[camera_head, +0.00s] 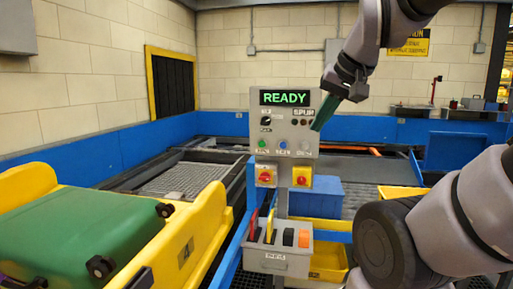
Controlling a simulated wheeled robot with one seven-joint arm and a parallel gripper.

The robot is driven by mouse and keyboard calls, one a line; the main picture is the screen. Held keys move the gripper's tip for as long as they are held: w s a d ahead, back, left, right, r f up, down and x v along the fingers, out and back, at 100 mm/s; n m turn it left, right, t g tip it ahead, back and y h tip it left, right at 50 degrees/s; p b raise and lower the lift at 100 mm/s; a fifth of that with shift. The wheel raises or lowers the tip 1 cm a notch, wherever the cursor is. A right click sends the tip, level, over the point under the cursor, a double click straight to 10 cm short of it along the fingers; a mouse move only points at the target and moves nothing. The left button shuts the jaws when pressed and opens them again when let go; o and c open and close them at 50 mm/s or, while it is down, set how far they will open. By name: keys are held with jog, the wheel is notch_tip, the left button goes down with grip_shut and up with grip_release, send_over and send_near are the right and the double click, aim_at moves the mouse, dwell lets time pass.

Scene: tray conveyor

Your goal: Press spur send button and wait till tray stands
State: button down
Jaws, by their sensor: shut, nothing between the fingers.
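A grey control panel (272,133) stands in the middle, with a display (285,98) that reads READY in green. Its lower row has a green button (262,144), a blue button (283,145) and a pale button (305,146); their small labels are too blurred to read surely. The word SPUR stands at the upper right, above small dark lamps. My gripper (319,126) is shut and empty, its green fingers pointing down-left at the panel's right edge, above the pale button. Contact cannot be told. A yellow tray (188,243) marked 4 carries a green suitcase (92,232) at left.
Two red rotary switches on yellow plates (265,175) (302,177) hang below the panel. A grey box (279,262) with several coloured tags is lower down. A blue bin (330,196) stands behind. A grated conveyor section (182,181) lies behind the tray.

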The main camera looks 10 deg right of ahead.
jog(key=w+d+f+n+t+h, duration=0.1)
jog(key=w+n, duration=0.1)
jog(key=w, duration=0.6)
jog(key=w+d+f+n+t+h, duration=0.1)
jog(key=w+d+n, duration=0.1)
jog(key=w, duration=0.5)
jog(key=n+t+y, duration=0.3)
jog(key=n+t, duration=0.2)
jog(key=n, duration=0.5)
send_near(262, 144)
jog(key=s+r, duration=0.2)
jog(key=s, duration=0.2)
jog(key=a+f+n+t+y, duration=0.1)
jog(key=a+f+n+y, duration=0.2)
jog(key=a+f+n, duration=0.1)
jog(key=shift+w+a+f+n+t+y, duration=0.35)
jog(key=shift+a+f, duration=0.35)
jog(key=shift+a, duration=0.25)
jog(key=shift+w, duration=0.15)
jog(key=w+d, duration=0.3)
jog(key=w, duration=0.5)
jog(key=shift+d, duration=0.2)
